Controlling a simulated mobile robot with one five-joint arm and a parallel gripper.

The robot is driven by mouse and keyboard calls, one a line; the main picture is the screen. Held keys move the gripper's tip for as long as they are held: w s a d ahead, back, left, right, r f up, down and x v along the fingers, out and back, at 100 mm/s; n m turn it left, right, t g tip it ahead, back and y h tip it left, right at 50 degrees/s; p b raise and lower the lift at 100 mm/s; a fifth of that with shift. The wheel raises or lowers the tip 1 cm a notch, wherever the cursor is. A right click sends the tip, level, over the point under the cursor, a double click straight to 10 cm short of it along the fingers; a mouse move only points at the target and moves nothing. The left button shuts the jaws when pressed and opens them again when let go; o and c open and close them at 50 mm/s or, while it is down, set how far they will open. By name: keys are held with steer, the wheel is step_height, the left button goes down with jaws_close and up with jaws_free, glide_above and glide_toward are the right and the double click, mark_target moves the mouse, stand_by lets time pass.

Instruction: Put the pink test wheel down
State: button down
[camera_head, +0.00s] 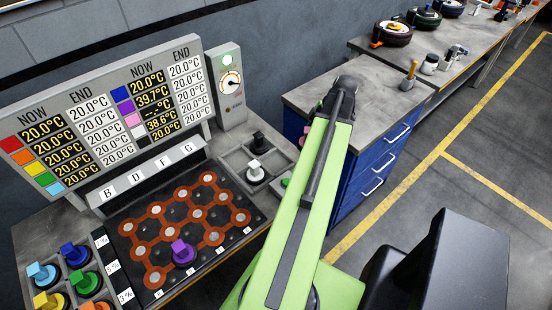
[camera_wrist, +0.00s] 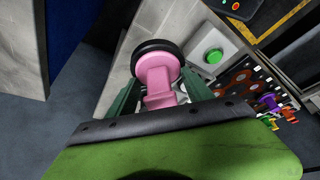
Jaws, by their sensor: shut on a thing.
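The pink test wheel (camera_wrist: 157,72), a pink hub with a pink grip block and a black tyre, shows in the wrist view. My gripper (camera_wrist: 160,92) is shut on its grip block, with a green finger on each side. The wheel is in front of a grey surface; I cannot tell whether it touches it. In the head view my green arm hides the gripper and most of the wheel; a small pink patch (camera_head: 303,140) shows left of the arm.
A honeycomb plate (camera_head: 152,232) holds a purple wheel (camera_head: 182,252). A grey tray (camera_head: 232,160) holds a white wheel (camera_head: 256,170) and a black one (camera_head: 258,142). A green button (camera_wrist: 213,56) is beside the pink wheel. A blue drawer cabinet (camera_head: 372,165) stands right of my arm.

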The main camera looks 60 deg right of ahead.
steer(key=w+a+f+b, duration=0.1)
steer(key=w+f+b, duration=0.1)
steer(key=w, duration=0.1)
steer(key=w+a+f+b, duration=0.2)
steer(key=w+f, duration=0.1)
steer(key=w, duration=0.1)
steer(key=w+a+f+b, duration=0.2)
steer(key=w+b, duration=0.1)
steer(key=shift+w+a+f, duration=0.1)
steer(key=shift+w+f, duration=0.1)
steer(key=shift+w, duration=0.1)
step_height(320, 180, down, 4)
steer(key=b, duration=0.4)
steer(key=shift+f, duration=0.2)
steer(key=shift+r, duration=0.3)
steer(key=shift+f, duration=0.25)
steer(key=shift+c, duration=2.1)
jaws_free()
steer(key=shift+r, duration=0.15)
